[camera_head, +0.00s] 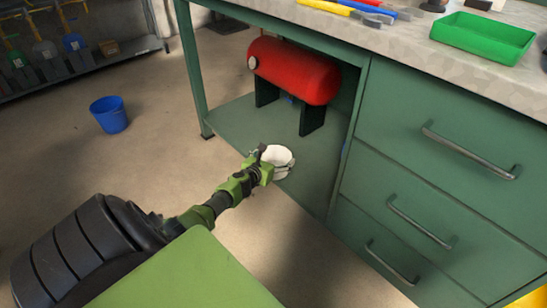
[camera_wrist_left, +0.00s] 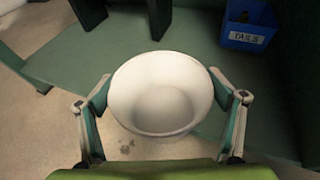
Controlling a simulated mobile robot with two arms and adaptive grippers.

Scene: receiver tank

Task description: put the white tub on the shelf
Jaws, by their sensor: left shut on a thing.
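The white tub (camera_head: 279,156) is in my left gripper (camera_head: 264,161), at the front edge of the green lower shelf (camera_head: 232,122) under the workbench. In the left wrist view the round, open, empty-looking tub (camera_wrist_left: 160,92) sits between the two fingers of the left gripper (camera_wrist_left: 160,80), one on each side. The shelf (camera_wrist_left: 185,40) shows behind and beneath the tub's far side, with bare floor under its near side. I cannot tell whether the tub touches the shelf. My right gripper is not in view.
A red tank (camera_head: 295,70) on dark legs stands on the shelf. A blue bin (camera_wrist_left: 248,35) with a white label is on the shelf behind the tub. Drawers (camera_head: 430,150) flank the opening at right. A blue bucket (camera_head: 109,115) stands on the floor.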

